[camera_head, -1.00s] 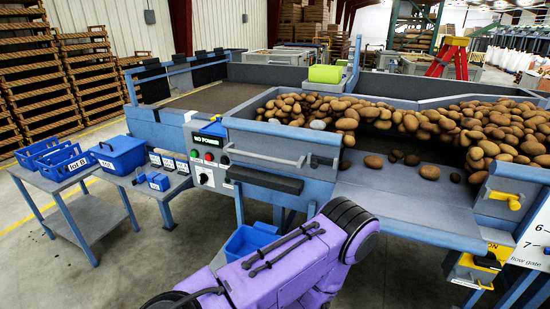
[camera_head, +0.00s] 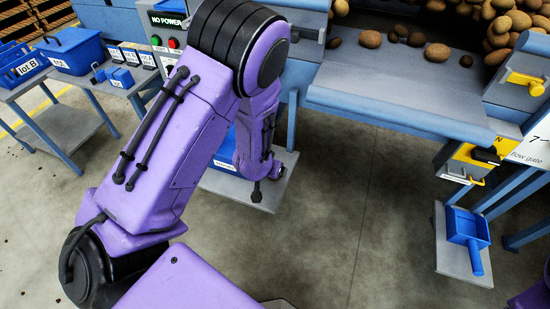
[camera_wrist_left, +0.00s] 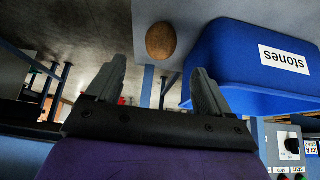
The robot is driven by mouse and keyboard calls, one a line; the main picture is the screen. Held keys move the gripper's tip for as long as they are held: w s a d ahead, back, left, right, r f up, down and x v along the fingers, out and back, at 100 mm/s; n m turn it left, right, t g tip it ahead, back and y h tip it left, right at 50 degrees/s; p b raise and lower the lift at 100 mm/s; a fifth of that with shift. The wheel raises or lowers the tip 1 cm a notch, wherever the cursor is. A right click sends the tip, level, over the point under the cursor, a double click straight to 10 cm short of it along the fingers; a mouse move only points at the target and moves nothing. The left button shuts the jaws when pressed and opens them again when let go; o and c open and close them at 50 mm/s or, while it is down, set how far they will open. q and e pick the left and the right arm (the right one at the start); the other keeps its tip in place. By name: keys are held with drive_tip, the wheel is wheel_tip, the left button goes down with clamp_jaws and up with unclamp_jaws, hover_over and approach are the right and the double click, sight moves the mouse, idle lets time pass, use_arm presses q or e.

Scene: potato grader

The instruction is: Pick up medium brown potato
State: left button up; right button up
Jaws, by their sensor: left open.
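In the left wrist view a single brown oval potato (camera_wrist_left: 161,40) lies on a grey platform (camera_wrist_left: 146,14), beside a blue bin (camera_wrist_left: 230,65) labelled "stones". My left gripper (camera_wrist_left: 155,88) is open and empty. The potato shows beyond the gap between its fingertips, apart from both. In the head view my left arm covers most of the bin (camera_head: 222,150) on its low platform (camera_head: 226,187); the single potato and my left gripper cannot be made out there. Other brown potatoes, such as one on the grader table (camera_head: 437,53), lie at the upper right. My right gripper is not in view.
A blue scoop (camera_head: 467,228) lies on a grey stand at the right. Blue crates (camera_head: 74,50) stand on a side table at the upper left. The central floor is clear.

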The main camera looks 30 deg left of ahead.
use_arm(q)
drive_tip(key=b+x, duration=0.1)
drive_tip(key=x, duration=0.8)
drive_tip(key=shift+w+f, duration=0.15)
drive_tip(key=shift+w, duration=0.05)
drive_tip(key=shift+s, duration=0.1)
drive_tip(key=c, duration=1.1)
